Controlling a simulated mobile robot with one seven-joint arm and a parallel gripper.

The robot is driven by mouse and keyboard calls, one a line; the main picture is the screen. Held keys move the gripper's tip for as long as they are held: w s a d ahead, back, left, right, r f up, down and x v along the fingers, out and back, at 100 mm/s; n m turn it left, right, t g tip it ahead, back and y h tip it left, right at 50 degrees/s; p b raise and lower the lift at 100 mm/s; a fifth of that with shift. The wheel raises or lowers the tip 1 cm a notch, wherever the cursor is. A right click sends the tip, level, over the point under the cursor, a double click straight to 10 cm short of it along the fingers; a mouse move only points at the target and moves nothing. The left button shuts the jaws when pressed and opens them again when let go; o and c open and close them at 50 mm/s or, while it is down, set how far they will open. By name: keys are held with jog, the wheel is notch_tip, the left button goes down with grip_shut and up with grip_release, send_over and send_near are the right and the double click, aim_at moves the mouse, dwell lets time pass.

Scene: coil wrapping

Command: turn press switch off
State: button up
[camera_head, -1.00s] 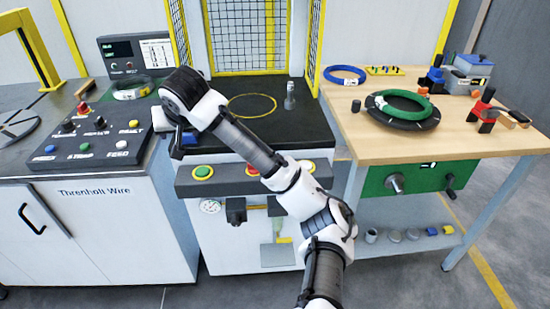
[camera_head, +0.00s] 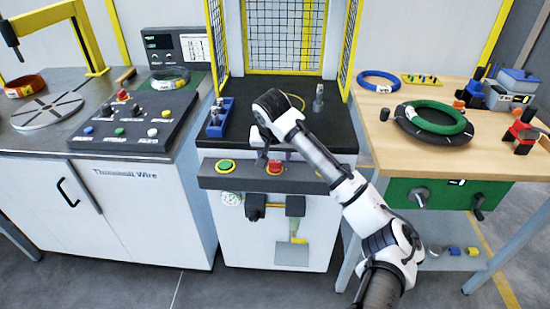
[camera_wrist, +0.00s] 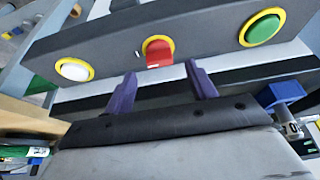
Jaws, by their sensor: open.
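The red press switch (camera_head: 275,168) sits in a yellow ring on the dark front bar of the press, between a green button (camera_head: 226,166) and a button partly hidden by my arm. In the wrist view the red switch (camera_wrist: 158,58) is ahead of my gripper (camera_wrist: 162,88), roughly centred between its two purple fingers. The fingers are apart, with nothing between them, and look short of the switch. The green button (camera_wrist: 263,28) is to the right there and a white button (camera_wrist: 74,69) to the left. In the head view my gripper (camera_head: 265,152) is close to the switch; its fingertips are hard to make out.
The press bed (camera_head: 240,125) holds a blue block tray (camera_head: 220,118) and a small metal piece (camera_head: 318,98). A control console (camera_head: 130,120) stands left. A wooden table (camera_head: 450,155) with green and black coils (camera_head: 435,115) stands right. A yellow-framed mesh guard (camera_head: 285,40) is behind.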

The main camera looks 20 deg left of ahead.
aim_at(275, 162)
jog(key=shift+x, duration=1.7)
jog(key=c, duration=1)
